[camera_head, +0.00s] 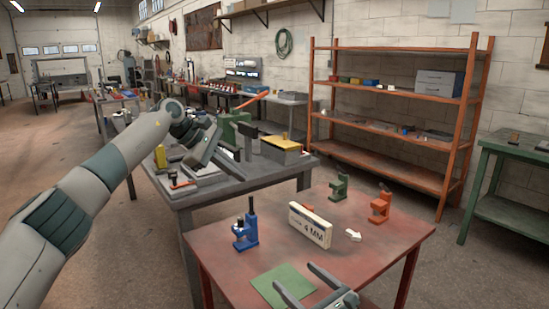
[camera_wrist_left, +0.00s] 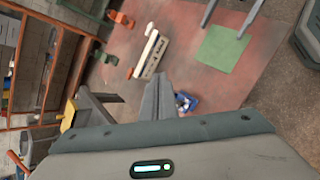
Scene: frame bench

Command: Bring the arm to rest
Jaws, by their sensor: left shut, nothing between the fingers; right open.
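My left arm reaches in from the left in the head view, and its gripper (camera_head: 229,153) is in the air in front of the grey bench (camera_head: 186,202). In the left wrist view its fingers (camera_wrist_left: 160,97) are together with nothing between them, above the red table. My right gripper (camera_head: 308,287) is at the bottom of the head view, over the front of the red table (camera_head: 227,265), with its fingers apart and empty. Its two fingers also show at the top of the left wrist view. Most of the right arm is out of view.
The red table holds a blue tool (camera_head: 245,226), a "4 MM" sign block (camera_head: 311,225), a green tool (camera_head: 339,187), an orange tool (camera_head: 381,205), a white arrow piece (camera_head: 353,234) and a green mat (camera_head: 270,283). An orange shelf (camera_head: 398,148) stands behind. Concrete floor lies left.

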